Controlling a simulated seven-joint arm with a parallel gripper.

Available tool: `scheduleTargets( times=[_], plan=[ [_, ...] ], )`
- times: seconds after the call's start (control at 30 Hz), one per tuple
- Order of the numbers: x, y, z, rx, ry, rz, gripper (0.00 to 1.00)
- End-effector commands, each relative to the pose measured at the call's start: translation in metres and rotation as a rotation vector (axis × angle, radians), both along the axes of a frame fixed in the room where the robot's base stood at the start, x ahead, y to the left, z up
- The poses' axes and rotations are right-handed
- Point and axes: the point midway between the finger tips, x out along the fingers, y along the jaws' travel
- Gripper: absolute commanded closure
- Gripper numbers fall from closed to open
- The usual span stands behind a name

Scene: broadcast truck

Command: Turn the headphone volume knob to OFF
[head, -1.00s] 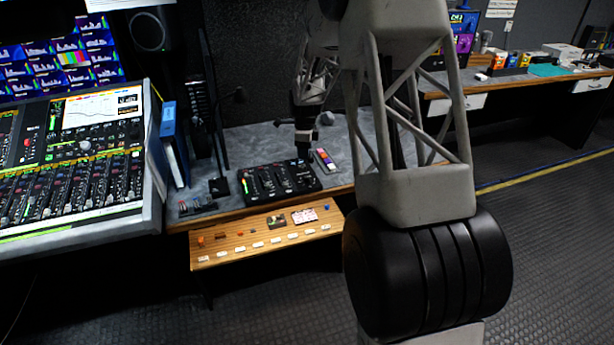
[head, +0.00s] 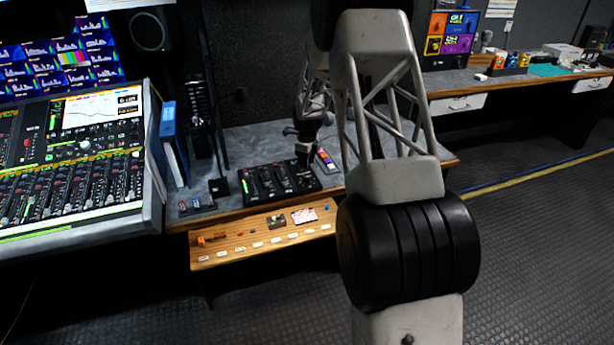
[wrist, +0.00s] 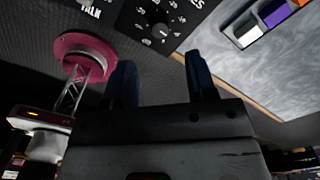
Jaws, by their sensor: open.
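The black control box (head: 262,186) lies on the grey desktop, with faders and knobs on its top. In the wrist view, a round black knob (wrist: 158,28) sits on the panel inside a ring of white scale marks, near lettering ending in "ES" and the word "TALK". The pointer's exact setting is too small to read. My gripper (head: 303,160) is over the right end of the box. In the wrist view, my gripper (wrist: 163,78) shows two dark fingers spread apart with nothing between them. The knob is beyond the fingertips, apart from them.
A strip of coloured blocks (head: 326,160) lies just right of the box. A wooden shelf (head: 262,254) with small items is below the desk front. Blue binders (head: 172,140) and a large mixing console (head: 75,175) stand to the left. Desktop behind the box is mostly clear.

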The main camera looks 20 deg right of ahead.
Motion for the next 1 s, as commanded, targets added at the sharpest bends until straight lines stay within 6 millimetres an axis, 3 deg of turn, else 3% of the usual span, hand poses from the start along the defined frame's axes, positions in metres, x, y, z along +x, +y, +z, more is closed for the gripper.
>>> scheduleTargets(
  times=[0.27, 0.7, 1.0],
  plan=[
    [0.000, 0.000, -0.018, 0.001, 0.002, 0.000, 0.48],
    [-0.001, 0.000, -0.066, 0.001, 0.002, 0.001, 0.48],
    [0.000, 0.000, -0.077, 0.000, 0.000, 0.001, 0.48]
  ],
)
